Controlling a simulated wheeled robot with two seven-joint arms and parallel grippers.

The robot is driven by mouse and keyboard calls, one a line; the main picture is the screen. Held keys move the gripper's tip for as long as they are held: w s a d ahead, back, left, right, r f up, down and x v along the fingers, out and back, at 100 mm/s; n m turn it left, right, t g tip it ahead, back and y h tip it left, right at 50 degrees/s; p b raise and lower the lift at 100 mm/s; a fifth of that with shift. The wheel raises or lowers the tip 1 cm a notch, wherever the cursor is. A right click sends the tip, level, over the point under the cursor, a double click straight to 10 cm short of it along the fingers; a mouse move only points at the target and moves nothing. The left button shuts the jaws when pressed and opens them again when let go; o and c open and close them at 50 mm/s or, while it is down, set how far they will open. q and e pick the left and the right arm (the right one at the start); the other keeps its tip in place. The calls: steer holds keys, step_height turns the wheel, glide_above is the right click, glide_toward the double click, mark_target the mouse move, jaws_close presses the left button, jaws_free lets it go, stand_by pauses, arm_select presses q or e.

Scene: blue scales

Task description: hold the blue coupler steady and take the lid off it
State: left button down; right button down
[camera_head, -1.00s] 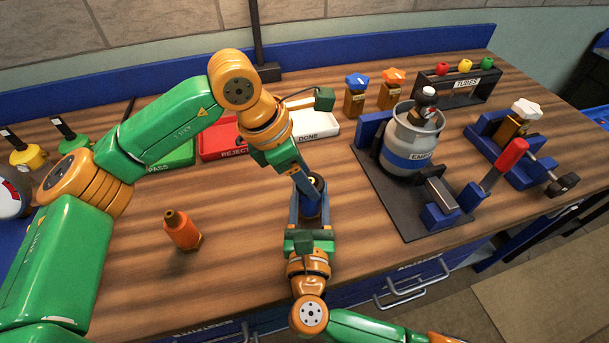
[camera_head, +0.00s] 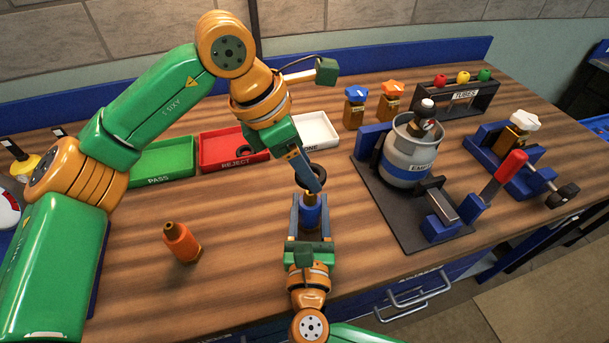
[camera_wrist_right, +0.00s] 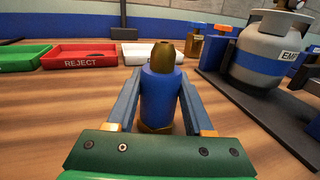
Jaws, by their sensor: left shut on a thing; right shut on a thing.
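The blue coupler (camera_head: 310,217) stands upright between the fingers of my right gripper (camera_head: 310,214), which is shut on its blue body. The right wrist view shows the coupler (camera_wrist_right: 160,90) close up, with its brass top (camera_wrist_right: 166,56) bare. The black lid (camera_head: 316,171) is a dark round piece at the fingertips of my left gripper (camera_head: 308,178). My left gripper is shut on it and holds it just above the coupler's top, apparently clear of it. The left fingers hide part of the lid.
Green (camera_head: 162,173), red REJECT (camera_head: 222,163) and white DONE (camera_head: 328,132) trays stand behind; a dark piece lies in the red one. An orange coupler (camera_head: 181,243) stands at left. A grey cylinder (camera_head: 406,160) on a dark stand is at right. Table between is clear.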

steer(key=shift+c, duration=2.3)
jaws_free()
steer(key=shift+f, duration=0.1)
steer(key=shift+o, duration=1.3)
arm_select(q)
step_height(320, 180, down, 3)
steer(key=b, duration=0.2)
steer(key=shift+r+b, duration=0.15)
steer(key=shift+b, duration=0.2)
arm_select(e)
steer(key=s, duration=1.1)
steer(key=shift+s+f, duration=0.1)
steer(key=shift+s, duration=0.05)
steer(key=shift+s+r, duration=0.2)
steer(key=shift+s, duration=0.1)
